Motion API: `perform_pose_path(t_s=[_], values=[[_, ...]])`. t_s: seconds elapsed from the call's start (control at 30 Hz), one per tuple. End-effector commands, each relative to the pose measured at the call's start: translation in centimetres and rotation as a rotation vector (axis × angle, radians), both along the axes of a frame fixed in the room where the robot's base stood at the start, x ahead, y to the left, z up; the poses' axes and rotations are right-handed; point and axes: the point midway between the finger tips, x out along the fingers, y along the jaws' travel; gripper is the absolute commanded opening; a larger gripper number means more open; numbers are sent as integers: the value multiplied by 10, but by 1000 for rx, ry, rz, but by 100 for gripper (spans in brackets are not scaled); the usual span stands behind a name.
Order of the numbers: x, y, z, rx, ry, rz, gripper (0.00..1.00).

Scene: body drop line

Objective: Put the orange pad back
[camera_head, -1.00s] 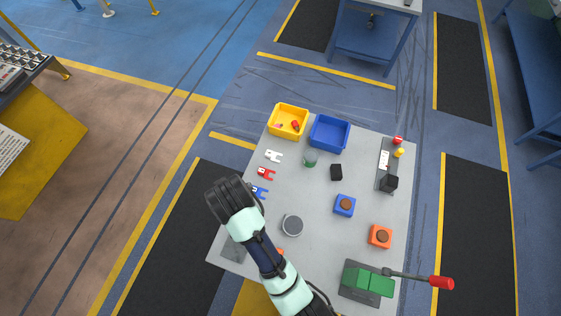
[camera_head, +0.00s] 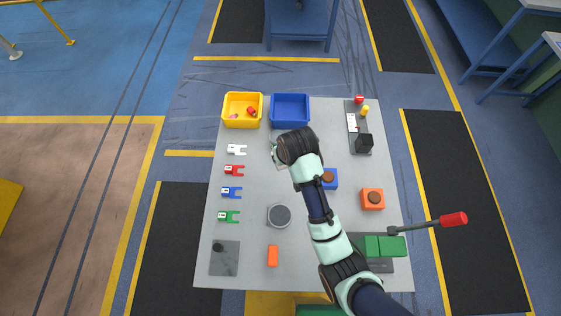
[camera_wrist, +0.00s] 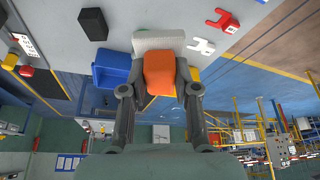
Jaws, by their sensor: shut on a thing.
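An orange pad (camera_wrist: 160,74) is between the two fingers of my gripper (camera_wrist: 158,88) in the wrist view, and the gripper is shut on it. A pale grey block (camera_wrist: 158,40) lies against the pad's end; I cannot tell whether they are joined. In the head view my gripper (camera_head: 283,158) is over the back middle of the grey board (camera_head: 245,185), mostly hidden by my wrist. The orange pad does not show clearly there. An orange block with a brown round top (camera_head: 372,198) and a small orange bar (camera_head: 272,256) are on the board.
A yellow bin (camera_head: 228,122) and an empty blue bin (camera_head: 290,108) stand at the back. White, red, blue and green forks lie at the left. A grey disc (camera_head: 279,215), a blue block (camera_head: 331,180) and a red-handled lever (camera_head: 452,219) are also there.

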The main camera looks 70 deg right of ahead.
Motion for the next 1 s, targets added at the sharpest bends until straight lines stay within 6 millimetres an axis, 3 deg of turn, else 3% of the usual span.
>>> perform_pose_path(t_s=[0.4,0.5,0.7,0.9,1.0], values=[[0,2,-127,4,3,1,0],[0,1,-143,2,2,2,0],[0,1,-150,2,1,2,0],[0,1,-185,3,2,2,0],[0,1,-191,1,1,2,0]])
